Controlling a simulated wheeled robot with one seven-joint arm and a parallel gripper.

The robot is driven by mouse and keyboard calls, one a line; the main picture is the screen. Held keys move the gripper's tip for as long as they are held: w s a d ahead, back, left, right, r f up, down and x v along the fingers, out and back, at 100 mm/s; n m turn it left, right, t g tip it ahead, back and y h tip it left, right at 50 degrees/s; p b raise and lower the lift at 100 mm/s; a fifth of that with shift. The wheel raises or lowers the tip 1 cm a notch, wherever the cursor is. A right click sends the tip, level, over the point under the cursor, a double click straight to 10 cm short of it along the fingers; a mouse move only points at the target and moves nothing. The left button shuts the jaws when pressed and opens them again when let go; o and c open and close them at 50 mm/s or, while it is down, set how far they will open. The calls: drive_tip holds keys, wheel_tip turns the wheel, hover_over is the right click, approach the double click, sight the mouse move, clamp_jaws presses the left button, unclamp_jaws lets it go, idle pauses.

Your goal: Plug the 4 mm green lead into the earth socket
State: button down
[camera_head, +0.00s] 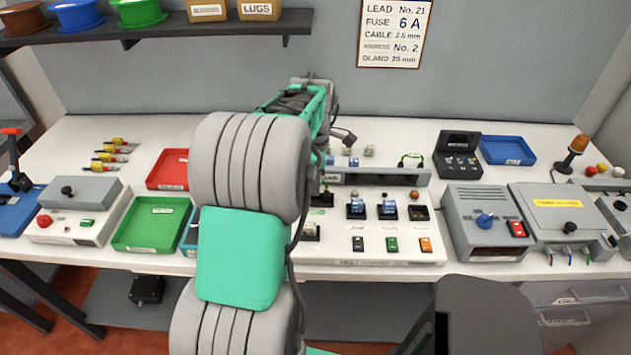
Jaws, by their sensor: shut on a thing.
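My arm rises through the middle of the view and reaches over the bench. Its jaws are hidden behind its own links, so I cannot see what they hold. A small green and black looped lead (411,158) shows at the back right of the central grey and white unit (395,252). I cannot tell whether it is the 4 mm green lead. No socket can be made out as the earth socket.
Red (167,170) and green (150,222) trays lie left of my arm. A blue tray (507,150), a black case (457,155) and a grey box with a blue knob (483,222) stand on the right. The white bench (90,150) has free room at the back left.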

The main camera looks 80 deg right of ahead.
idle(0.3)
drive_tip(key=c, duration=0.9)
unclamp_jaws()
drive_tip(key=shift+c, duration=0.2)
drive_tip(key=shift+r+p, duration=2.55)
drive_tip(key=shift+r, duration=0.95)
